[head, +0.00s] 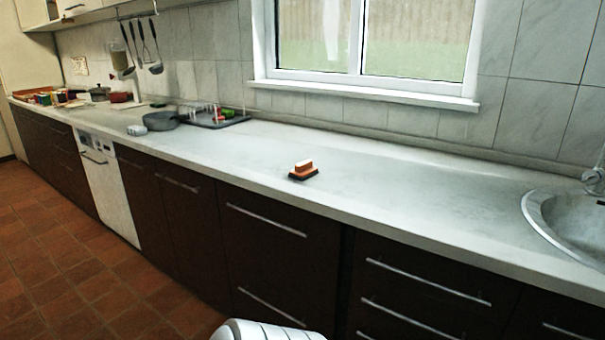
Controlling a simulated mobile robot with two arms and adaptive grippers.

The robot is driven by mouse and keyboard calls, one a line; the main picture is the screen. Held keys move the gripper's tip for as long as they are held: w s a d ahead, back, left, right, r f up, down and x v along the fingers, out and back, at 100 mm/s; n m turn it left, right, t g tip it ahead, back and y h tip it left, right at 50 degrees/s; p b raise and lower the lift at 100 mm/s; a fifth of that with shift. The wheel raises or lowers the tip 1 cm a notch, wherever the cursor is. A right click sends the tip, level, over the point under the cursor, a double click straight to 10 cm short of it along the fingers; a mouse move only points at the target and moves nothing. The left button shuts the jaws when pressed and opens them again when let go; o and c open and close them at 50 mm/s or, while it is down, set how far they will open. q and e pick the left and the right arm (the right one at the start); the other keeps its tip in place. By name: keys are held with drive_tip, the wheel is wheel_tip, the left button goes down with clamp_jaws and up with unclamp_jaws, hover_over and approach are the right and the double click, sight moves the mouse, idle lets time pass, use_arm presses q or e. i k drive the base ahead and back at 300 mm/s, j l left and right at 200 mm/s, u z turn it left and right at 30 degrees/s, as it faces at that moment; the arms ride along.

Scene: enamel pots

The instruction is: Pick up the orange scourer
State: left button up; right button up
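The orange scourer (303,167) is a small block with a dark base. It sits on the light worktop (400,195), a little back from the front edge and below the window's left part. Nothing touches it from the sides. Neither of my grippers shows in the head view. A white rounded part (265,331) at the bottom edge looks like part of my own body.
A round sink (568,222) with a tap is at the right. A grey pan (161,121) and a dark tray (215,121) with small items stand to the left. Dark drawers (275,250) front the counter. The worktop around the scourer is clear.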

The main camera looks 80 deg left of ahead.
sight(304, 170)
drive_tip(key=u, duration=1)
drive_tip(key=k+u, duration=0.1)
drive_tip(key=u, duration=0.35)
drive_tip(key=l+u, duration=0.1)
drive_tip(key=u, duration=0.9)
drive_tip(key=k+j, duration=0.05)
